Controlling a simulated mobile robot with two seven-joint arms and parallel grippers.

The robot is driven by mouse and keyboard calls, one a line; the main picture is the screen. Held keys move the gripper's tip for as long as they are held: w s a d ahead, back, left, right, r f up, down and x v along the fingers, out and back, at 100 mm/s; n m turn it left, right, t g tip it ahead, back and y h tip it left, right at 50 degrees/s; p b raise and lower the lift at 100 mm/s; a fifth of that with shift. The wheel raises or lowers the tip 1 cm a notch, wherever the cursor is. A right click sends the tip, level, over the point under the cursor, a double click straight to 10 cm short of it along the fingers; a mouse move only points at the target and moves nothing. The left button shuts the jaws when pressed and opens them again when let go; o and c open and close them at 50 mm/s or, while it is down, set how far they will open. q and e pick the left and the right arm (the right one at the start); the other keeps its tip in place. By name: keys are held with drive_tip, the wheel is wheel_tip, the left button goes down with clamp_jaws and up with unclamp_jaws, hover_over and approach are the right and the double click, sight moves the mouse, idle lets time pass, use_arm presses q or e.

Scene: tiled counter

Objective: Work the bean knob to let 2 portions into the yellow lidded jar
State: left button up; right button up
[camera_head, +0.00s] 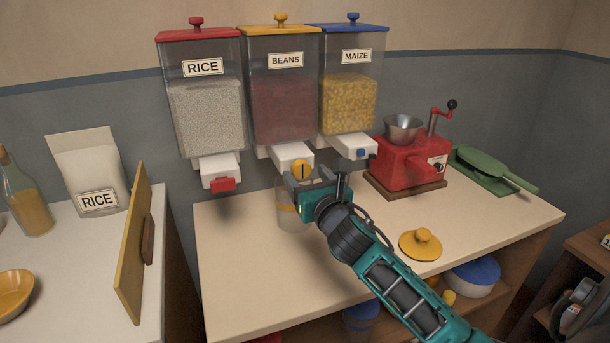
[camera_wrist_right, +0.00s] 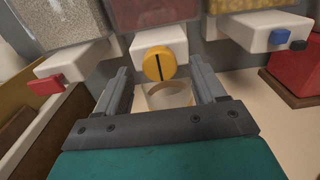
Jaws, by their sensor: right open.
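The beans dispenser (camera_head: 284,98) hangs in the middle, with a yellow lid and reddish beans inside. Its round yellow knob (camera_head: 302,170) has a dark slot that stands upright in the right wrist view (camera_wrist_right: 158,63). My right gripper (camera_head: 312,180) is open, with its fingers on either side of the knob and apart from it. A clear jar (camera_head: 289,213) with a yellow band stands under the beans spout, partly hidden by the gripper; its contents are unclear. A yellow lid (camera_head: 421,244) lies on the counter to the right. My left gripper is not in view.
Rice (camera_head: 205,100) and maize (camera_head: 348,95) dispensers flank the beans one. A wooden board (camera_head: 134,250) leans at the left. The counter's front left is clear.

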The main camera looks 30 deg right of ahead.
drive_tip(key=shift+x, duration=0.8)
drive_tip(key=c, duration=1.1)
